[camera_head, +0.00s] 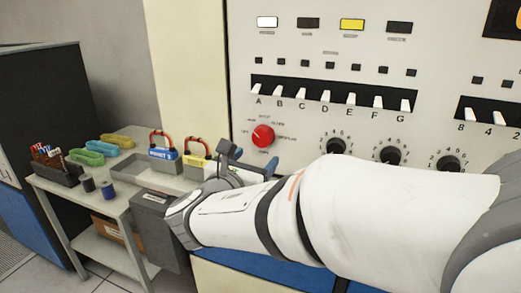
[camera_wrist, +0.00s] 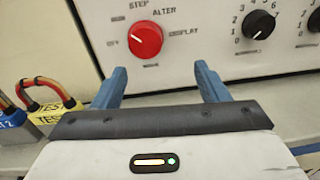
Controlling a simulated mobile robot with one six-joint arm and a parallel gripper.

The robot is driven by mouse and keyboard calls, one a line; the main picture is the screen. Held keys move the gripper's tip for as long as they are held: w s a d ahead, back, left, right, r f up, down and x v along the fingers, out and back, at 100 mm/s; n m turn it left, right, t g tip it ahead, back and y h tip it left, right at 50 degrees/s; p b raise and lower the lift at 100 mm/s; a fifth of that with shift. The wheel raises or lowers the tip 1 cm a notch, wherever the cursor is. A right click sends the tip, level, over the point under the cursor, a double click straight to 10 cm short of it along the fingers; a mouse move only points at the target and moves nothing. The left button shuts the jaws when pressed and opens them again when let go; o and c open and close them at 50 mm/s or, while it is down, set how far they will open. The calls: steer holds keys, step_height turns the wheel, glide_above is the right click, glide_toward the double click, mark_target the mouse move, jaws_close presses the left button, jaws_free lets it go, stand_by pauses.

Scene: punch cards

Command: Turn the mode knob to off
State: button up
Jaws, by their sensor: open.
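The red mode knob (camera_head: 263,135) is on the white panel, below the row of lettered switches. In the wrist view the knob (camera_wrist: 145,39) is above and beyond my fingertips, with "OFF" to its left and "STEP", "ALTER" and "DISPLAY" around its top and right. Its white pointer mark appears to aim to the upper left; the exact setting is hard to tell. My gripper (camera_wrist: 160,82) is open and empty, its two blue fingers spread apart and not touching the knob. In the head view my gripper (camera_head: 231,158) is just left of and below the knob.
Black rotary knobs (camera_head: 337,146) sit right of the red knob. Blue and yellow padlock-like blocks with red handles stand left, the yellow one (camera_head: 197,151) close to my gripper. The panel around the knob is clear.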

mark_target(261, 140)
steer(key=shift+n+t, duration=0.4)
steer(key=shift+n, duration=0.1)
steer(key=x, duration=0.2)
steer(key=a+x, duration=0.1)
steer(key=x, duration=0.4)
steer(key=shift+w+a+r, duration=0.2)
steer(key=shift+w+a, duration=0.05)
steer(key=shift+w, duration=0.2)
steer(key=c, duration=1)
